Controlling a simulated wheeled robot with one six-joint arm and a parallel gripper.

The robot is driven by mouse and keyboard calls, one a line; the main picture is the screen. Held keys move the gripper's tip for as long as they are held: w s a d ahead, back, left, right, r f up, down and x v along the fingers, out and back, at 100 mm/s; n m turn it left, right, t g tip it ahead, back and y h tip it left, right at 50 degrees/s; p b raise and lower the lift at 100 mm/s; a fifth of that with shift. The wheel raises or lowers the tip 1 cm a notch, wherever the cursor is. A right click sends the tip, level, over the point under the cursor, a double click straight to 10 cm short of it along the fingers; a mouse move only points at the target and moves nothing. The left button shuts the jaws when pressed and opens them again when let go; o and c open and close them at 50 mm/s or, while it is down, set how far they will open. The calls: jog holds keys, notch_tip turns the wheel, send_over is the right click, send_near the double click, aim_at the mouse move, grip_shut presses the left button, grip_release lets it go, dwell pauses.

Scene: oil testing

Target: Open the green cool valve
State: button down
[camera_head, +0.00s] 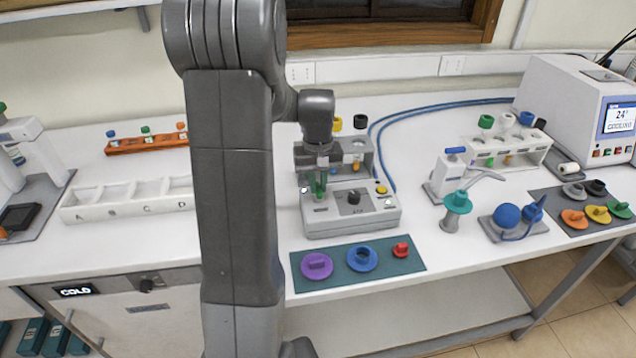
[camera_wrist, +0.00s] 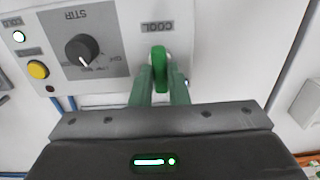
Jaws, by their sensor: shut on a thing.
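The green cool valve (camera_wrist: 159,62) sits beside the COOL label on the white front of the stirrer unit (camera_head: 378,217). In the wrist view the label is upside down and the handle runs up and down the picture. My gripper (camera_wrist: 160,88) has its two green fingers on either side of the handle and is shut on it. In the head view my gripper (camera_head: 319,185) is at the left part of the unit, and I cannot tell the valve from the green fingers there.
A black STIR knob (camera_wrist: 82,50) and a yellow button (camera_wrist: 38,69) are near the valve. A teal mat (camera_head: 412,266) with coloured caps lies in front of the unit. Blue hoses (camera_head: 400,116) run behind it to a white cooler (camera_head: 570,100). A white tray (camera_head: 85,212) stands left.

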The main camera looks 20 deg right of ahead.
aim_at(318, 187)
jog(key=c, duration=1.4)
grip_release()
notch_tip(318, 187, up, 14)
jog(key=b, duration=0.1)
jog(key=shift+f, duration=0.1)
notch_tip(318, 187, down, 14)
jog(key=shift+r+p, duration=0.1)
jog(key=shift+p, duration=0.45)
